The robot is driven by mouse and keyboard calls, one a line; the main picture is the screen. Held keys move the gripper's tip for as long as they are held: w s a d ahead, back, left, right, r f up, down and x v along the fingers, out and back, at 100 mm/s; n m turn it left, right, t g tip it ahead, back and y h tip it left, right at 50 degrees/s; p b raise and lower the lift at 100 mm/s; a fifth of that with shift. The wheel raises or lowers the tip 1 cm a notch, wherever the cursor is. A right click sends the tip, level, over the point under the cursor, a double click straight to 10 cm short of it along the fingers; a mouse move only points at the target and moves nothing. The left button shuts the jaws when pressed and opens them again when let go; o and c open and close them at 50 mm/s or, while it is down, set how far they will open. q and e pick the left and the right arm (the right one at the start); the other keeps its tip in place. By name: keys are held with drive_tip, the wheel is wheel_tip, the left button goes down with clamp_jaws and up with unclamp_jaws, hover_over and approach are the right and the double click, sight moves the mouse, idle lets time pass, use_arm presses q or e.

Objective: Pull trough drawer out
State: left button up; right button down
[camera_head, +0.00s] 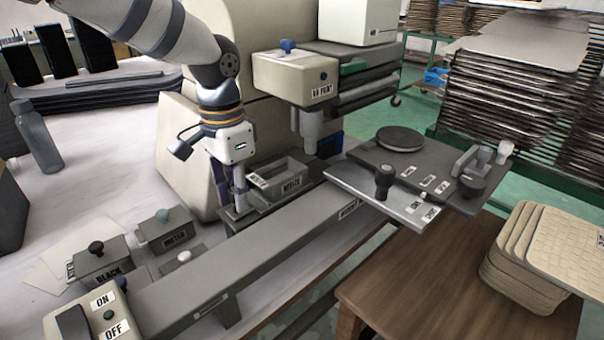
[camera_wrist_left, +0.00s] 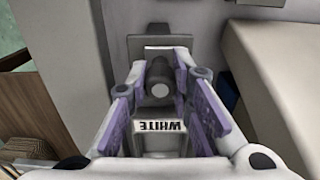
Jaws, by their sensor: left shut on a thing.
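A grey open-topped box (camera_head: 283,180) with a label on its front sits at the machine's foot in the head view; it looks like the trough drawer. My left gripper (camera_head: 239,203) reaches down at its left end. In the left wrist view my left gripper (camera_wrist_left: 161,78) has purple-padded fingers on both sides of a dark grey round knob (camera_wrist_left: 160,90) and is shut on it. A grey part labelled WHITE (camera_wrist_left: 160,126) lies in line with the knob. The exact contact is partly hidden by the fingers. My right gripper is not in view.
A long grey beam (camera_head: 250,250) runs in front of the box. The machine head (camera_head: 296,78) overhangs behind it. A box labelled BLACK (camera_head: 102,262) and a box labelled WATER (camera_head: 168,232) stand at lower left. A wooden table (camera_head: 430,290) holds stacked tan panels (camera_head: 540,245).

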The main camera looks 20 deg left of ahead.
use_arm(q)
drive_tip(key=shift+s+a, duration=0.3)
drive_tip(key=shift+s, duration=0.35)
drive_tip(key=shift+s+a, duration=0.25)
drive_tip(key=shift+s, duration=0.4)
drive_tip(key=shift+s+a, duration=0.3)
drive_tip(key=shift+s, duration=0.35)
drive_tip(key=o, duration=0.8)
